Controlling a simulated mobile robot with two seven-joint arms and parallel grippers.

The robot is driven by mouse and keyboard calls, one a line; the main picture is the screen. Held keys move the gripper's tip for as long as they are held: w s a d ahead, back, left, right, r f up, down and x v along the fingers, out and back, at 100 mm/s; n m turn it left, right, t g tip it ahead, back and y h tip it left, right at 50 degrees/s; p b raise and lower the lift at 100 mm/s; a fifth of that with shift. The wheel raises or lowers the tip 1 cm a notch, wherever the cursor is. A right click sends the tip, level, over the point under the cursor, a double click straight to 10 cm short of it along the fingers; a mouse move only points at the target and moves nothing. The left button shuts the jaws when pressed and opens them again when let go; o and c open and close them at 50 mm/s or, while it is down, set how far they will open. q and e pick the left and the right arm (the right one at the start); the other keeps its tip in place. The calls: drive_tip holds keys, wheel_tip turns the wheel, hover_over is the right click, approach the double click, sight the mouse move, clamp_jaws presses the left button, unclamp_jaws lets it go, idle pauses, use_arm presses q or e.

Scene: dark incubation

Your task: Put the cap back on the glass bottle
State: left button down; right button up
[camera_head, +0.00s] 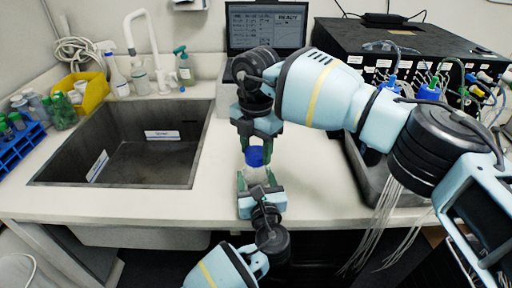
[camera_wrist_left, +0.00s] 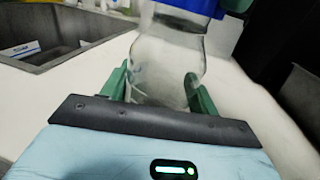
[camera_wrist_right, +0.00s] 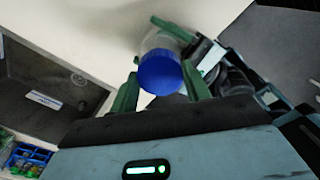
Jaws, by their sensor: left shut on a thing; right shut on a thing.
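The clear glass bottle (camera_wrist_left: 165,68) stands between the fingers of my left gripper (camera_wrist_left: 158,88), which is shut on its body. The blue cap (camera_wrist_right: 160,72) is at the bottle's mouth, and its lower edge meets the neck in the left wrist view (camera_wrist_left: 190,6). I cannot tell whether it is threaded on. My right gripper (camera_wrist_right: 160,90) is shut on the cap, one green finger on each side. In the head view the right gripper (camera_head: 258,142) is above the cap (camera_head: 254,157), and the left gripper (camera_head: 257,184) is on the near side of the bottle.
A dark sink (camera_head: 130,165) is set into the white counter (camera_head: 215,205) on the left. A laptop (camera_head: 266,28) stands behind. A black instrument (camera_head: 350,38) with cables and blue-capped bottles is at the right. A blue tube rack (camera_head: 20,145) is far left.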

drive_tip(key=m, duration=1.1)
drive_tip(key=shift+m, duration=0.4)
drive_tip(key=shift+s+a+m, duration=0.15)
drive_tip(key=shift+a+m, duration=0.1)
drive_tip(key=shift+m, duration=0.85)
drive_tip(key=shift+d+m, duration=0.15)
drive_tip(key=shift+m, duration=0.85)
drive_tip(key=o, duration=1)
drive_tip(key=shift+d, duration=0.1)
